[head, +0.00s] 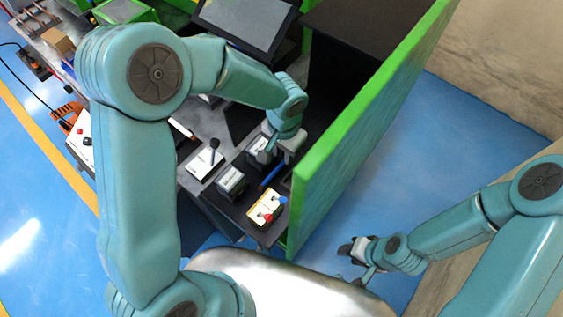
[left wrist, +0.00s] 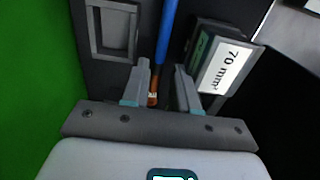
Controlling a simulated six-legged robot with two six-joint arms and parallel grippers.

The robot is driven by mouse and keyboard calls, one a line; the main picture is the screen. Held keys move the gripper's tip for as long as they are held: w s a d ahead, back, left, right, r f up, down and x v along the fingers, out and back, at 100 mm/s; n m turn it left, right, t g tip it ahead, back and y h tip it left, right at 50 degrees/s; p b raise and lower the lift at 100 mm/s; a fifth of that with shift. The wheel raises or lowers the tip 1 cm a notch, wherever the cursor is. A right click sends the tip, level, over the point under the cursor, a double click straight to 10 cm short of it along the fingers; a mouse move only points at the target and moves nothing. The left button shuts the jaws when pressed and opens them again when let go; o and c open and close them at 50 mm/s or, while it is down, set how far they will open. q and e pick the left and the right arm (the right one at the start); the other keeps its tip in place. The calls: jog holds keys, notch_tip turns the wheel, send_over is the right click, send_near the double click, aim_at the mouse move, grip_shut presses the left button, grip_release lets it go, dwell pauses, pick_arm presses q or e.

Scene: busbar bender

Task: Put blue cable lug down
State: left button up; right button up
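The blue cable lug (left wrist: 166,35) is a slim blue rod with a copper-coloured end in the left wrist view. It also shows in the head view (head: 272,174) on the dark worktop, beside the green panel. My left gripper (left wrist: 162,80) is open, its fingers on either side of the lug's copper end, with a gap visible beside the blue part. In the head view my left gripper (head: 279,147) points down over the worktop. My right gripper (head: 355,262) is away to the right over the blue floor, with its fingers apart and empty.
A box labelled 70 mm² (left wrist: 222,70) stands right of the lug, and a grey square frame (left wrist: 92,30) lies left of it. A tall green panel (head: 345,150) borders the worktop. A box with red and blue knobs (head: 266,205) sits at the front.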

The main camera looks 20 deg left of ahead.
aim_at(283, 161)
pick_arm(q)
jog(key=shift+f, duration=1.55)
grip_shut()
jog(key=shift+s+r, duration=0.1)
jog(key=shift+r, duration=0.05)
notch_tip(283, 161, up, 19)
jog(key=a+f, duration=0.2)
jog(key=a+f+n, duration=0.1)
jog(key=a+f, duration=0.1)
jog(key=a+f+n, duration=0.1)
jog(key=a+f, duration=0.1)
jog(key=a, duration=0.1)
jog(key=shift+w+f, duration=0.25)
jog(key=shift+f, duration=0.05)
jog(key=shift+w+a+f+n, duration=0.1)
jog(key=shift+w+f+n, duration=0.3)
jog(key=shift+f, duration=0.2)
jog(key=shift+w+a+f+n, duration=0.1)
jog(key=shift+w+f+n, duration=0.3)
jog(key=shift+f, duration=0.2)
jog(key=shift+w+d, duration=0.2)
jog(key=shift+w, duration=0.05)
jog(key=shift+s, duration=0.1)
